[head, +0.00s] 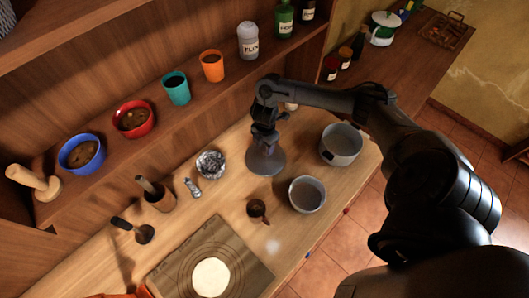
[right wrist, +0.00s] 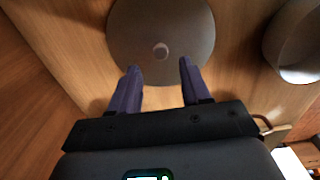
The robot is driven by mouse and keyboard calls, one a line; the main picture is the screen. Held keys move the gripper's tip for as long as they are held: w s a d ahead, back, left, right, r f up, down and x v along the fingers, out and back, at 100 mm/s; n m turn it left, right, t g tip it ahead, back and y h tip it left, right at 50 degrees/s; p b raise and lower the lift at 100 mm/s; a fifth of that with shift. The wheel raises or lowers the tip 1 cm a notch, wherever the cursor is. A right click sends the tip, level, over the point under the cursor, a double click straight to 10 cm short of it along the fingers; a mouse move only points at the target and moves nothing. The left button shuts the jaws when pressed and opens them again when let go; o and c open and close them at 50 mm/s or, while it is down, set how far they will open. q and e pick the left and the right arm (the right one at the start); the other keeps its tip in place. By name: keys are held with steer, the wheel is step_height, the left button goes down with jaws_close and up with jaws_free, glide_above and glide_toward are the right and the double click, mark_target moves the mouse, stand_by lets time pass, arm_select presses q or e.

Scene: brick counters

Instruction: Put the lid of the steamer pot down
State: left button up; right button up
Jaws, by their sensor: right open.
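The round grey metal lid (head: 266,160) lies on the wooden counter beside the wall shelf, left of the pots. In the right wrist view the lid (right wrist: 160,22) is seen from above, with its small round knob (right wrist: 160,50) uppermost. My right gripper (head: 264,136) is over the lid. In the right wrist view its two fingers (right wrist: 159,66) are spread, with the knob just beyond the tips and nothing between them. A larger grey pot (head: 341,158) and a smaller one (head: 307,206) stand uncovered to the right; I cannot tell which is the steamer pot. My left gripper is out of view.
A foil-like bowl (head: 211,164), a mortar (head: 160,200) and a small brown pot (head: 257,208) stand nearby. A board with dough (head: 211,277) lies at the front. The shelf (head: 110,150) behind holds bowls, cups and jars. A small bare strip separates lid and pots.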

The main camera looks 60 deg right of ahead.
steer(key=a+f+t, duration=0.1)
steer(key=a, duration=0.4)
steer(key=w+a+f+t, duration=0.1)
steer(key=a, duration=0.4)
steer(key=w+a+f+t+y, duration=0.1)
steer(key=a, duration=0.5)
steer(key=shift+f+n, duration=0.15)
steer(key=shift+n, duration=0.25)
steer(key=shift+m+t+y, duration=0.3)
steer(key=shift+m+t, duration=0.2)
steer(key=shift+t, duration=0.3)
steer(key=a, duration=0.6)
steer(key=shift+s+a+r, duration=0.15)
steer(key=shift+r, duration=0.25)
steer(key=a, duration=0.1)
steer(key=s+a+r+m, duration=0.1)
steer(key=a, duration=0.1)
steer(key=a+r+m+t, duration=0.1)
steer(key=shift+s+a+r, duration=0.1)
steer(key=shift+s+a, duration=0.05)
steer(key=shift+a, duration=0.15)
steer(key=s+d+r+m+g, duration=0.1)
steer(key=s+r+m, duration=0.3)
steer(key=s+m, duration=0.1)
steer(key=s+d+r+m+g+h, duration=0.1)
steer(key=s+r+m, duration=0.2)
steer(key=s+m, duration=0.2)
steer(key=s, duration=0.3)
steer(key=shift+r+m, duration=0.3)
steer(key=shift+r, duration=0.1)
